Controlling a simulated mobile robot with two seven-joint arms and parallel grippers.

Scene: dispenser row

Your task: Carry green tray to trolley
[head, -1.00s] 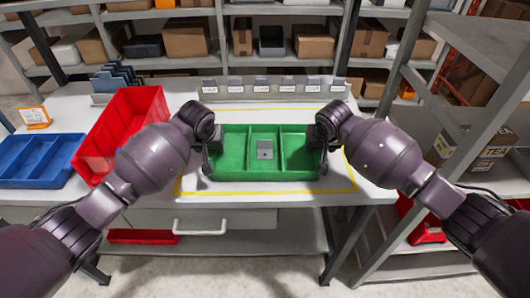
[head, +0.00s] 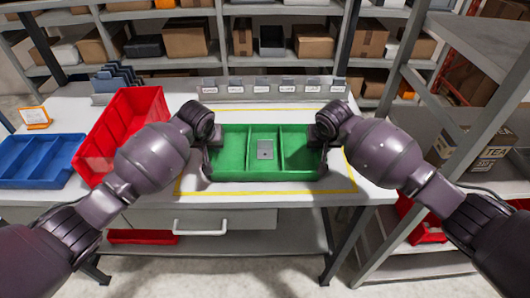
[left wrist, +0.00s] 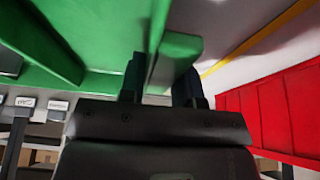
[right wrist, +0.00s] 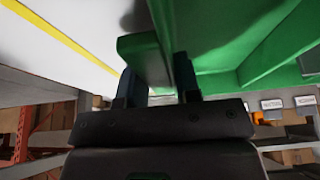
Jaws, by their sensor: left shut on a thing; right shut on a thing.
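The green tray (head: 233,173) has three compartments and is level over the yellow-outlined area of the white workbench. I cannot tell how large any gap under the tray is. No trolley can be made out.
A red bin (head: 124,125) and a blue divided tray (head: 42,158) stand left on the bench (head: 370,185). A row of labelled dispensers (head: 262,90) is behind the green tray. A grey shelving frame (head: 400,130) stands close on the right.

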